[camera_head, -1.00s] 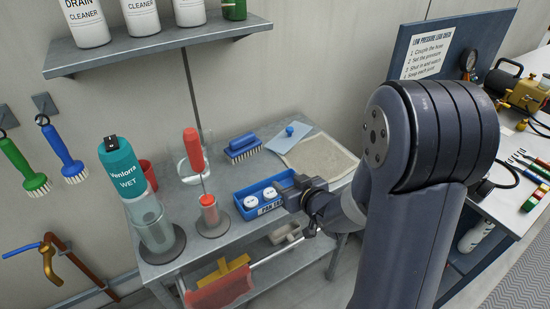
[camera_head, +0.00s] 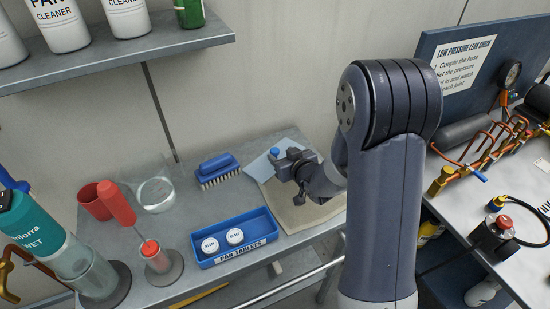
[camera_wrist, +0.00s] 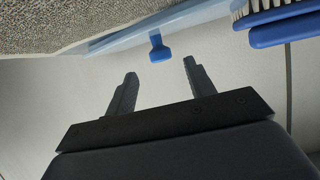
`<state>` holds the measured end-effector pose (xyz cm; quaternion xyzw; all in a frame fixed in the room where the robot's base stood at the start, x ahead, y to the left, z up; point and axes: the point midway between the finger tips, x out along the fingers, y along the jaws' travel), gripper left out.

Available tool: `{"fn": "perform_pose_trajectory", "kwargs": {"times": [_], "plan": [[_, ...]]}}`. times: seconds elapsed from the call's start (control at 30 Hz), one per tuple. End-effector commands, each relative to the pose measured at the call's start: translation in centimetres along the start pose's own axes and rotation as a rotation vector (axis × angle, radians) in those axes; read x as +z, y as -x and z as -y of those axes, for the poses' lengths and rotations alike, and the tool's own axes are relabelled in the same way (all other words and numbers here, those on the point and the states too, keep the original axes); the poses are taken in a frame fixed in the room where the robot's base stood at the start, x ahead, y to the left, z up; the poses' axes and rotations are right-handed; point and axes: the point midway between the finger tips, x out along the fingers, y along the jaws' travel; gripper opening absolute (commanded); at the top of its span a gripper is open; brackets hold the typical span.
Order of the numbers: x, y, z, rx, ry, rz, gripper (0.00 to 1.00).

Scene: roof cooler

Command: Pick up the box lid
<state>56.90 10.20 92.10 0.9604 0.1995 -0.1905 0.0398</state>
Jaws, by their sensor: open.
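The box lid (camera_head: 259,168) is a flat light-blue plate with a small blue knob, lying at the back of the metal bench, partly on a beige cloth. My gripper (camera_head: 281,166) is close to the knob and hides part of the lid. In the wrist view the lid (camera_wrist: 190,18) shows edge-on at the top, with its blue knob (camera_wrist: 159,48). My open gripper (camera_wrist: 160,72) has nothing between its fingers. The knob appears just beyond the fingertips, lined up with the gap between them. The blue tray labelled "PAN TABLETS" (camera_head: 237,257) stands in front with two white round tablets inside.
A blue brush (camera_head: 217,171) lies left of the lid. A glass beaker (camera_head: 157,194), a red cup (camera_head: 92,204) and a red-handled plunger (camera_head: 118,203) stand further left. A shelf with bottles (camera_head: 120,58) overhangs the back left.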

Motion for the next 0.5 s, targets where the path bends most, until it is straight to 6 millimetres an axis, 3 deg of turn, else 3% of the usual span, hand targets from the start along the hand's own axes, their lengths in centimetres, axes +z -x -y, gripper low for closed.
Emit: {"fn": "perform_pose_trajectory", "kwargs": {"times": [0.23,0.5], "plan": [[-0.1,-3.1,0.3,0.0,0.0,0.002,0.51],[-0.1,-4.0,0.3,0.001,0.0,0.001,0.51]]}}
